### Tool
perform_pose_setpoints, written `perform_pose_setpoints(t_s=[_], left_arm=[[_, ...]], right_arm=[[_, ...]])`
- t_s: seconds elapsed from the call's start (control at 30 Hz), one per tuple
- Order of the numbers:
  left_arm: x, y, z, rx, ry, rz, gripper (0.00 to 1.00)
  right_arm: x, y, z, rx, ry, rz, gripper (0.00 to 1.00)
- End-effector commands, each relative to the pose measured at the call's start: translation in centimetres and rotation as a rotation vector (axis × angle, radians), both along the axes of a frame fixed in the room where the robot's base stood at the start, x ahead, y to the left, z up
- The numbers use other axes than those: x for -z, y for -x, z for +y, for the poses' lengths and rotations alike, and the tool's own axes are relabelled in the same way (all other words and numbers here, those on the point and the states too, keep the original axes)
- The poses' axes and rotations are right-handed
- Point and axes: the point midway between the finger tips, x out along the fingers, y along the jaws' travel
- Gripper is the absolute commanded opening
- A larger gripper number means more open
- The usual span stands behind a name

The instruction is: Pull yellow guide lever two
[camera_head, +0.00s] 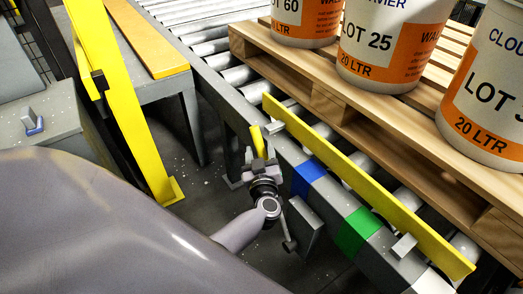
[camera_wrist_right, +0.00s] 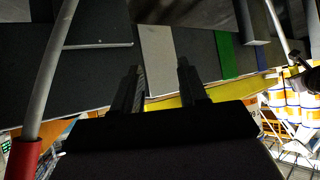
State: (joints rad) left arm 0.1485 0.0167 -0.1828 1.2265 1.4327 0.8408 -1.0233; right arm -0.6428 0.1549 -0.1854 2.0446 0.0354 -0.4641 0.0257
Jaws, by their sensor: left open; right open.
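The long yellow guide (camera_head: 365,185) runs along the near side of the roller conveyor. A short yellow grip (camera_head: 257,141) stands up at the left gripper (camera_head: 260,156), whose jaws are open around or just beside it; I cannot tell if they touch it. In the right wrist view, the right gripper (camera_wrist_right: 160,65) is open and empty, facing the grey rail with a white band (camera_wrist_right: 157,60). A pale rod with a red grip (camera_wrist_right: 25,155) stands at the left of that view. Lever numbers are not readable.
The rail carries a blue band (camera_head: 308,176) and a green band (camera_head: 356,231). A wooden pallet (camera_head: 330,103) with several white-and-orange pails (camera_head: 388,45) sits on the rollers. A yellow post (camera_head: 140,130) and a grey table (camera_head: 160,90) stand left.

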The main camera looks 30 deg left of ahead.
Motion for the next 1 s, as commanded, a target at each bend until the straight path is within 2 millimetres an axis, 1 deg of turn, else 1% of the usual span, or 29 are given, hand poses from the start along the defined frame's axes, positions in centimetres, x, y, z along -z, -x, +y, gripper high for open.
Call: perform_pose_setpoints(t_s=[0.03, 0.13, 0.27, 0.5, 0.53, 0.57, 0.6, 0.67, 0.7, 1.0], left_arm=[[0.3, -0.6, 0.4, -0.001, -0.001, -0.003, 0.54], [0.2, -1.3, 1.0, -0.001, -0.001, -0.002, 0.54], [0.1, -1.8, 1.3, 0.001, 0.000, 0.000, 0.54], [0.0, -1.8, 1.4, 0.001, 0.000, 0.001, 0.54], [0.0, -1.8, 1.4, 0.001, 0.000, 0.001, 0.50], [0.0, -1.8, 1.4, 0.001, 0.000, 0.001, 0.41], [0.0, -1.8, 1.4, 0.001, 0.000, 0.000, 0.28], [0.0, -1.8, 1.4, 0.001, 0.000, 0.000, 0.08], [0.0, -1.8, 1.4, 0.001, 0.000, 0.000, 0.00], [-0.2, -1.8, 1.1, 0.001, -0.013, -0.005, 0.00]], right_arm=[[0.8, 0.1, 0.0, 0.001, 0.000, 0.002, 0.43], [1.3, 0.1, 0.1, 0.002, -0.002, 0.003, 0.43], [1.5, 0.1, 0.1, 0.002, -0.003, 0.002, 0.43], [1.3, -0.2, 0.1, 0.003, -0.004, -0.004, 0.43], [1.2, -0.2, 0.1, 0.003, -0.004, -0.005, 0.43], [1.2, -0.3, 0.1, 0.003, -0.003, -0.006, 0.43], [1.2, -0.3, 0.1, 0.004, -0.003, -0.007, 0.43], [1.1, -0.4, 0.1, 0.004, -0.003, -0.008, 0.43], [1.1, -0.4, 0.1, 0.004, -0.003, -0.008, 0.43], [1.2, -0.4, 0.0, 0.005, -0.003, -0.009, 0.43]])
